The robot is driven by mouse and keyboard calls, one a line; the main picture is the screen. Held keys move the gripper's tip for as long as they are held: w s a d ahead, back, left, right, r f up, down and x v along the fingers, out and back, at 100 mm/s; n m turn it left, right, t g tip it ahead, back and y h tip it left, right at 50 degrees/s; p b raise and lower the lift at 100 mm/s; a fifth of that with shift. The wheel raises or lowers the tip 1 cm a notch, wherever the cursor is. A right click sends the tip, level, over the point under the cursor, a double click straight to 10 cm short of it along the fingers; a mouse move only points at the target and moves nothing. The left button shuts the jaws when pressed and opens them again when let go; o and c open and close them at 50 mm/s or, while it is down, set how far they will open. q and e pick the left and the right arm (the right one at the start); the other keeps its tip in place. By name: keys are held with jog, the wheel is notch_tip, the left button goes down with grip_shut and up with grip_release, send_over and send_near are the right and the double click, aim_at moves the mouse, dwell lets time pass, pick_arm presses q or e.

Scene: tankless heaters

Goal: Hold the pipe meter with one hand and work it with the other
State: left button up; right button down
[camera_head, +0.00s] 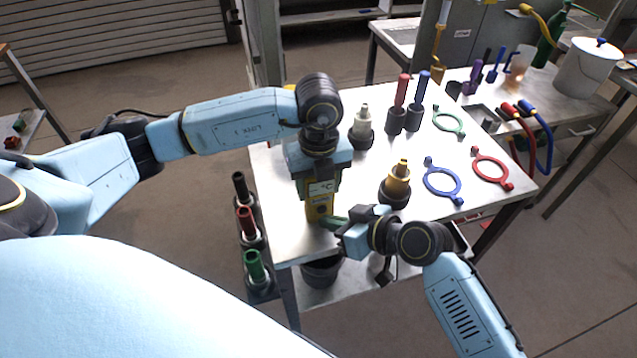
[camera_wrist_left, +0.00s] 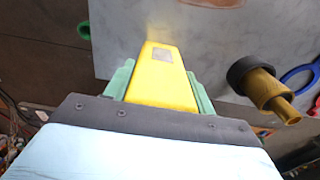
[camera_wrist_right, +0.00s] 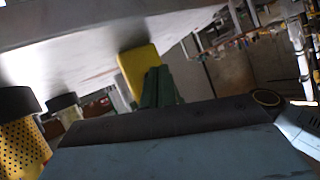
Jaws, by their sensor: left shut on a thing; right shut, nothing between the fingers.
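The pipe meter (camera_head: 319,207) is a yellow block with a pale label, above the front left part of the metal table. My left gripper (camera_head: 318,192) is shut on it from above; in the left wrist view the yellow body (camera_wrist_left: 160,80) lies between the green fingers. My right gripper (camera_head: 334,223) is shut and empty, its green fingertips close to the meter's lower right side. In the right wrist view the closed fingers (camera_wrist_right: 160,88) overlap the meter's yellow body (camera_wrist_right: 140,65); I cannot tell whether they touch it.
A brass fitting on a black base (camera_head: 397,183) stands right of the meter. Blue (camera_head: 443,182) and red (camera_head: 491,168) rings lie farther right. A white fitting (camera_head: 362,127) stands behind. Black, red and green-handled tools (camera_head: 254,265) stand off the table's left edge.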

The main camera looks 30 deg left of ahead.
pick_arm(q)
jog(key=o, duration=1.2)
pick_arm(e)
jog(key=s+d, duration=0.4)
jog(key=shift+d, duration=0.3)
pick_arm(q)
notch_tip(320, 180, up, 12)
jog(key=shift+s, duration=0.1)
pick_arm(e)
jog(key=shift+s, duration=0.1)
